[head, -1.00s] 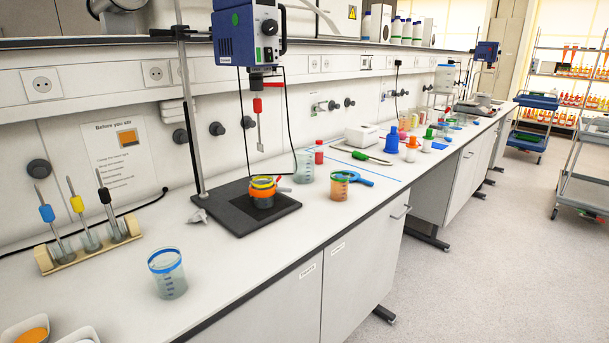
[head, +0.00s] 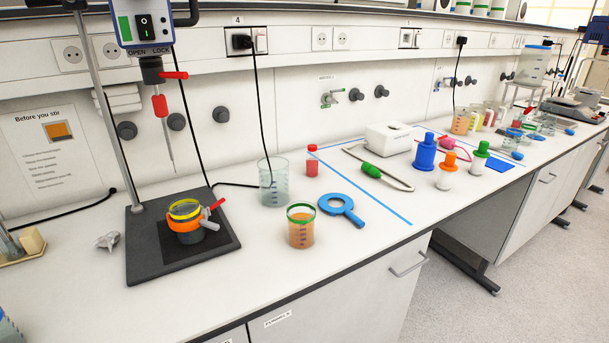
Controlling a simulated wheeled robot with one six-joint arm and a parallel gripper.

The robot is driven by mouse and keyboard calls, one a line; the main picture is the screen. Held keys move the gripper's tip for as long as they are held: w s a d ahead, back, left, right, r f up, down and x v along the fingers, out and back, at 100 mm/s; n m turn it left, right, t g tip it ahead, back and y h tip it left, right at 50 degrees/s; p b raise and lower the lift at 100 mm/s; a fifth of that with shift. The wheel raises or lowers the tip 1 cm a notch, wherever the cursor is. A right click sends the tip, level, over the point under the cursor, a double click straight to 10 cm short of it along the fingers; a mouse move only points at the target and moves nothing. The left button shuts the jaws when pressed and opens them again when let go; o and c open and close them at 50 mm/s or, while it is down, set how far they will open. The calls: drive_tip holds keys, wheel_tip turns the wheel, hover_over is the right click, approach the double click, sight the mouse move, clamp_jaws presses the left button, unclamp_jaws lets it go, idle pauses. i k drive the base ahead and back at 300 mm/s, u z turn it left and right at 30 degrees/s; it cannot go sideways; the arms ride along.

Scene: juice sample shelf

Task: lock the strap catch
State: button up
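An orange strap (head: 173,226) goes around a dark-based beaker with a yellow rim (head: 185,207). The beaker stands on the black stirrer base (head: 150,262). On the strap's right side is a catch with a grey body (head: 208,225) and a red lever (head: 217,203). The lever points up and right, angled out from the strap. Whether it is latched is too small to tell. Above hangs a red-and-grey stirring shaft (head: 161,108), its tip clear of the beaker. My gripper is not in view.
A glass beaker (head: 273,190), an orange-filled beaker (head: 301,232) and a blue ring-shaped tool (head: 342,207) stand right of the base. A crumpled grey piece (head: 108,241) lies left. The upright rod (head: 103,110) rises behind. The bench front near the base is clear.

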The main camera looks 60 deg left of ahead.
sight(221, 200)
drive_tip(key=u, duration=0.1)
drive_tip(key=i, duration=0.95)
drive_tip(key=u, duration=1)
drive_tip(key=i, duration=0.75)
drive_tip(key=u, duration=1.2)
drive_tip(key=i, duration=0.25)
drive_tip(key=u, duration=0.1)
